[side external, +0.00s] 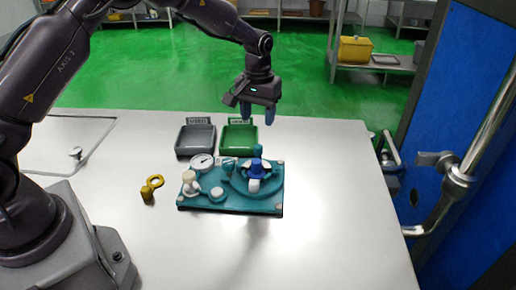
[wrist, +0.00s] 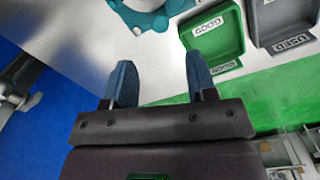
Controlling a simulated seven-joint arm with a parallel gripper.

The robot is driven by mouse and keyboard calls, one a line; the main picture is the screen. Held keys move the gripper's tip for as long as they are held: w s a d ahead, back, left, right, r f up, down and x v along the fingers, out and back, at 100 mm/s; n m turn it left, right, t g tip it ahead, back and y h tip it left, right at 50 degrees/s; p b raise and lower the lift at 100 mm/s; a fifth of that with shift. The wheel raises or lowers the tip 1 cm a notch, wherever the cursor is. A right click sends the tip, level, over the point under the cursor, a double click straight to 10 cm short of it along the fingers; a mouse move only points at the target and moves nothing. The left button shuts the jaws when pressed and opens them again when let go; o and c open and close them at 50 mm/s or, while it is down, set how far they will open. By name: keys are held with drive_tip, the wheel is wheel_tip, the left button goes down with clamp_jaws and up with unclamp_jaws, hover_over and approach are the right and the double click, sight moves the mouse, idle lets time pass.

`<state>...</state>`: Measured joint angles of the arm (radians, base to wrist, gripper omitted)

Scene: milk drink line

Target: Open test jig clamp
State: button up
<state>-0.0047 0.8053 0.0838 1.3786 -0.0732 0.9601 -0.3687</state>
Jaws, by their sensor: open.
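The teal test jig (side external: 232,206) lies on the white table in the side view. On it are a round gauge, a white knob, a teal upright post and a blue-and-white part (side external: 255,170) that may belong to the clamp; I cannot tell the clamp's state. My gripper (side external: 257,116) is open and empty, above and behind the jig, well clear of it. In the wrist view my two blue fingers (wrist: 163,88) are spread apart with nothing between them. Only an edge of the jig (wrist: 148,16) shows at the top there.
A green tray (side external: 239,139) and a grey tray (side external: 196,140) stand behind the jig; they also show in the wrist view. A yellow ring-ended piece (side external: 152,188) lies left of the jig. The table (side external: 330,200) is clear on the right. A blue door with a metal handle stands beyond.

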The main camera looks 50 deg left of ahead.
sight(258, 146)
wheel_tip(258, 146, down, 11)
drive_tip(key=shift+r, duration=0.15)
clamp_jaws()
